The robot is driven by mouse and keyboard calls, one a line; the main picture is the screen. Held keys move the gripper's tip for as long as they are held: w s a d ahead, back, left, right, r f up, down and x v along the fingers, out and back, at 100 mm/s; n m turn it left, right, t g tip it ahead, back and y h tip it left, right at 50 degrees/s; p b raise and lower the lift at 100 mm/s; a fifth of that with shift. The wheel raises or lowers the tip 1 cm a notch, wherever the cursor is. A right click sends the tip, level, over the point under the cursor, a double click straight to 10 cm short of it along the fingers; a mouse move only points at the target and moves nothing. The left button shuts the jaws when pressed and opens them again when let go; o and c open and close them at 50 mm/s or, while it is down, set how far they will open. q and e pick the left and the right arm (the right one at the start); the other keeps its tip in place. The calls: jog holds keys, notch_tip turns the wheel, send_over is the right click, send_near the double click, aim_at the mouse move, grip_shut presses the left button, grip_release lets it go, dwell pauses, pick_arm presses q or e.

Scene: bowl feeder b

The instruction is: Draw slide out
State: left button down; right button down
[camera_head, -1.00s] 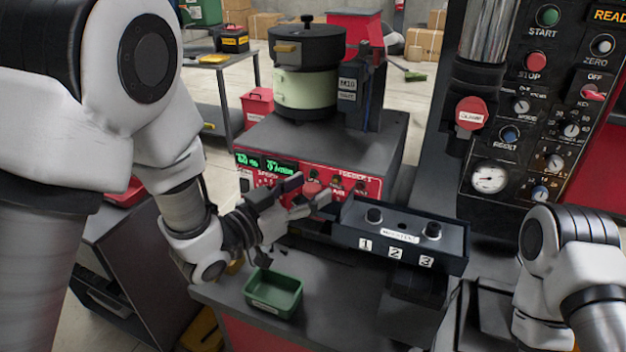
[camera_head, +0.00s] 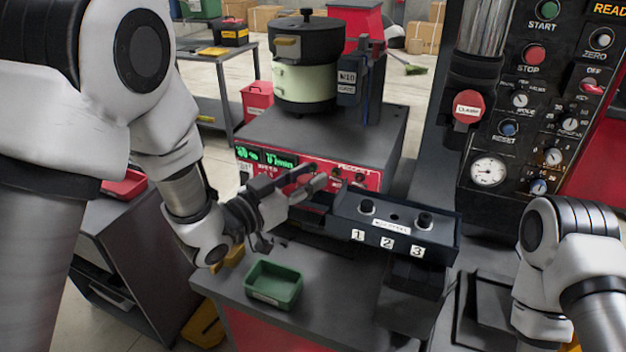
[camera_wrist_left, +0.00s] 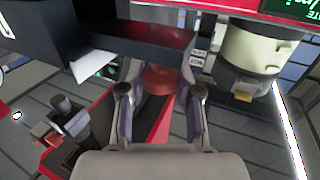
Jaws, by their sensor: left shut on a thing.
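The dark block with labels 1, 2 and 3 (camera_head: 398,222) stands on the grey bench. The dark slide (camera_head: 312,214) sticks out of its left end. In the left wrist view the slide (camera_wrist_left: 150,38) shows a dark reddish top, with a round red knob (camera_wrist_left: 160,79) close by. My left gripper (camera_head: 318,184) is at the slide's outer end, and its fingers (camera_wrist_left: 161,103) are on either side of the knob, shut on it. The fingers hide the knob in the head view. My right arm shows at the lower right; its gripper is out of view.
A green tray (camera_head: 273,285) sits on the bench below my left gripper. The feeder's red control panel (camera_head: 310,172) is close behind the gripper, with the bowl (camera_head: 305,60) above. A black control panel (camera_head: 535,110) stands at the right.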

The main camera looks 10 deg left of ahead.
pick_arm(q)
jog(key=w+a+p, duration=0.2)
jog(key=w+a, duration=0.2)
jog(key=a, duration=1.3)
jog(key=shift+w+a+r, duration=0.15)
jog(key=shift+a, duration=0.15)
jog(key=c, duration=1.1)
grip_release()
jog(key=o, duration=0.3)
jog(key=shift+a, duration=0.1)
jog(key=shift+o, duration=0.2)
jog(key=shift+a, duration=0.15)
